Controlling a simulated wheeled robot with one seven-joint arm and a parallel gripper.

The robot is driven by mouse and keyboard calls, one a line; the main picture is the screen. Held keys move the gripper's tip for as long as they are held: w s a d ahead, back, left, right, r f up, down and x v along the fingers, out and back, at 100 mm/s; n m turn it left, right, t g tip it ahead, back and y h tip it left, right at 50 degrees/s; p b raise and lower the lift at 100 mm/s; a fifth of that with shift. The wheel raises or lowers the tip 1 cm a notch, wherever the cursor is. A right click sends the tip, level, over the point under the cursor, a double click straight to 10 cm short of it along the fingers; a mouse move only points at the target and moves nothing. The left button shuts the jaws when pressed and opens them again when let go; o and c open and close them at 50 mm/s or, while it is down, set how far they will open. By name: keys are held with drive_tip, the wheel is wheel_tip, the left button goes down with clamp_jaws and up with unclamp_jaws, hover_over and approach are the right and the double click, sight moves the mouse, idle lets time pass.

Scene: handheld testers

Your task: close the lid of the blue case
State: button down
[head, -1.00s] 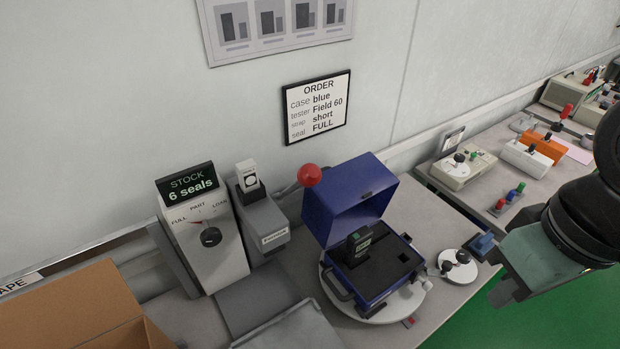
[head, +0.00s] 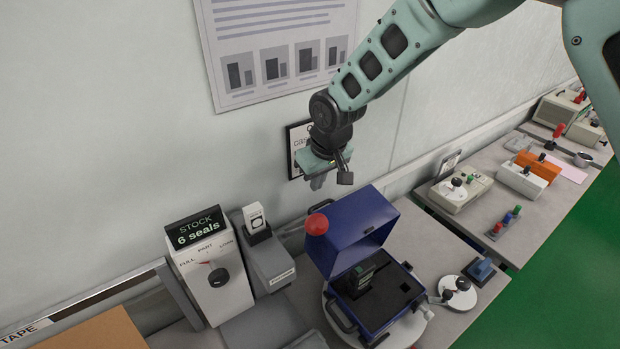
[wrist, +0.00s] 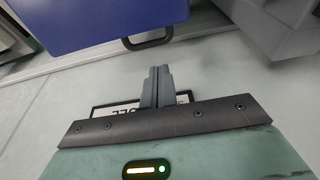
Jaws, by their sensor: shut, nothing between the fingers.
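The blue case (head: 375,311) sits on a round white turntable, its lid (head: 352,232) standing open and upright at the back. A dark tester with a green screen (head: 364,276) stands in the dark insert of the case. My gripper (head: 318,183) is above and behind the lid, near the wall, pointing down, apart from the case. In the wrist view my gripper (wrist: 157,72) has its fingers together and empty. The blue lid (wrist: 95,22) shows at the top of that view, with a dark handle loop (wrist: 147,40) at its edge.
A seal dispenser (head: 267,260) and a stock box with a dial (head: 212,276) are to the left. A small white round stand (head: 459,294) is right of the case. The order sign (head: 295,150) is partly hidden behind my gripper.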

drive_tip(key=p+x, duration=0.2)
drive_tip(key=x, duration=0.5)
drive_tip(key=shift+f, duration=0.3)
